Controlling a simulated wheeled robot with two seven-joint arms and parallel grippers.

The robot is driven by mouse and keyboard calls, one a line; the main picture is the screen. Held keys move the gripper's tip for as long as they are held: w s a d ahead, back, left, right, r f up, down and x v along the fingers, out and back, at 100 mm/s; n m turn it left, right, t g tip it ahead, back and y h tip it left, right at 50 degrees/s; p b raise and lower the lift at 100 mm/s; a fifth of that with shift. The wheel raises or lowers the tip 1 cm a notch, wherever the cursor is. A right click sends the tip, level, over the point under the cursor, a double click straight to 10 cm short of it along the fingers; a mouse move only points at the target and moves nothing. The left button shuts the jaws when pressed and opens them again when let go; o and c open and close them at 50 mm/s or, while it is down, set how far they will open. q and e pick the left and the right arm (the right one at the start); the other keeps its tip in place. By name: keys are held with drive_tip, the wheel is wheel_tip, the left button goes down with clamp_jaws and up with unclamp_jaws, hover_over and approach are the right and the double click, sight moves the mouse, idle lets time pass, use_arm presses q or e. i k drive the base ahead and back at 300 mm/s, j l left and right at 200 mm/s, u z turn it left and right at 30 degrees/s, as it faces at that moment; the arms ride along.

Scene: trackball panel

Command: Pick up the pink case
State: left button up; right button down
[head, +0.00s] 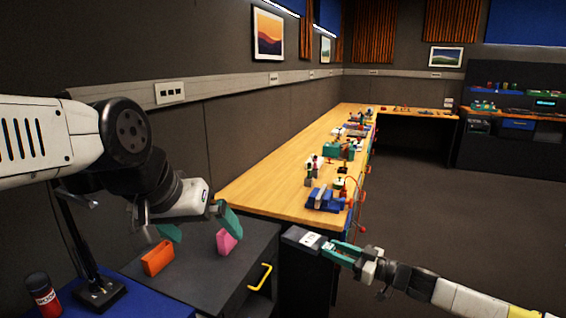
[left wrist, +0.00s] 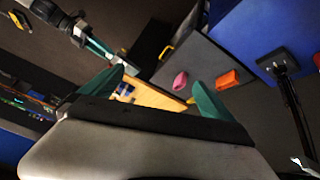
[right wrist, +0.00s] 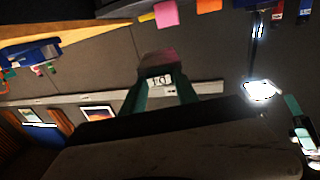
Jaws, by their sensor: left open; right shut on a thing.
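The pink case (head: 227,241) stands on a dark grey cabinet top (head: 195,283). It also shows in the left wrist view (left wrist: 180,81) and at the top of the right wrist view (right wrist: 166,14). My left gripper (head: 198,225) is open and empty above the cabinet top. One teal finger partly overlaps the case in the head view; the case appears apart from the fingers in the left wrist view. My right gripper (head: 329,251) is shut on a dark box with a white label (head: 302,238), held out to the right of the cabinet.
An orange box (head: 157,258) stands left of the pink case. A yellow handle (head: 261,277) sticks out at the cabinet's front edge. A long wooden bench (head: 270,189) with tools lies behind.

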sight(225, 243)
drive_tip(key=i+l, duration=0.25)
drive_tip(key=i, duration=0.2)
drive_tip(key=i+l, duration=0.2)
drive_tip(key=i, duration=0.2)
drive_tip(key=i+l+u, duration=0.1)
drive_tip(key=u, duration=0.3)
drive_tip(key=i+l+u, duration=0.2)
drive_tip(key=u, duration=0.2)
drive_tip(key=i+l+u, duration=0.15)
drive_tip(key=u, duration=0.6)
